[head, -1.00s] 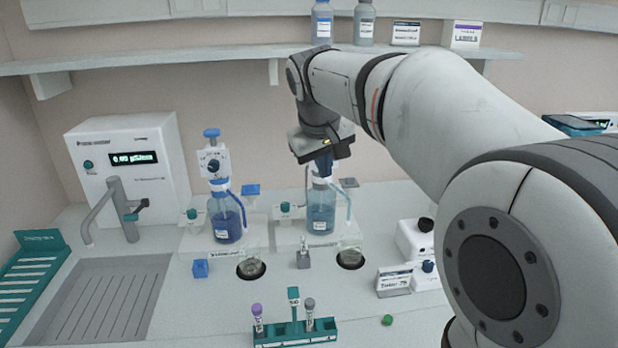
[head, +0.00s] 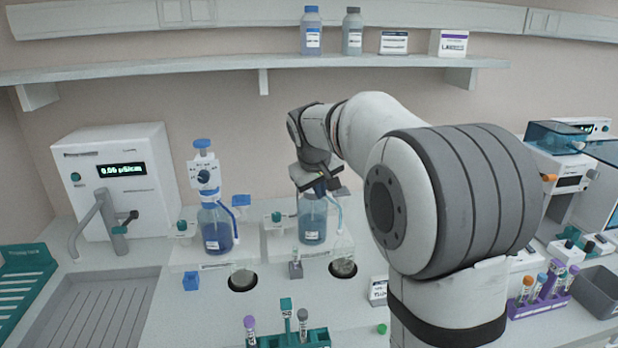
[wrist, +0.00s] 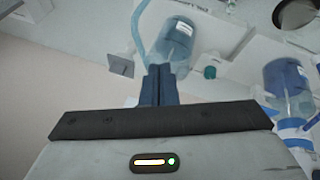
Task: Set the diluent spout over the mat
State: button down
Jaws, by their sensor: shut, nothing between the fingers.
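Two dispenser bottles stand on white stands. The right bottle (head: 312,222) holds pale blue liquid and has a light blue spout tube (head: 339,212) curving down at its right. The left bottle (head: 215,230) has a blue pump top and a darker blue spout (head: 226,206). Their labels are too small to read, so I cannot tell which is diluent. A dark round mat with a clear vessel lies before each, the left mat (head: 232,287) and the right mat (head: 333,272). My gripper (head: 319,188) is shut and empty, at the right bottle's top, hiding it. The wrist view shows its fingers (wrist: 160,82) beside that bottle (wrist: 175,42).
A teal tube rack (head: 315,338) stands in front. A meter with a tap (head: 112,180) and a drain tray (head: 95,310) are at left. A purple rack (head: 540,303) and a grey bin (head: 598,290) are at right. A shelf (head: 200,68) runs above.

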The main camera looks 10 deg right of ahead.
aim_at(332, 200)
jog(key=shift+w+d+f, duration=0.25)
jog(key=shift+d+f, duration=0.25)
jog(key=shift+d, duration=0.2)
jog(key=shift+d, duration=0.1)
jog(key=shift+w+d, duration=0.2)
jog(key=shift+d, duration=0.65)
jog(key=shift+a, duration=0.15)
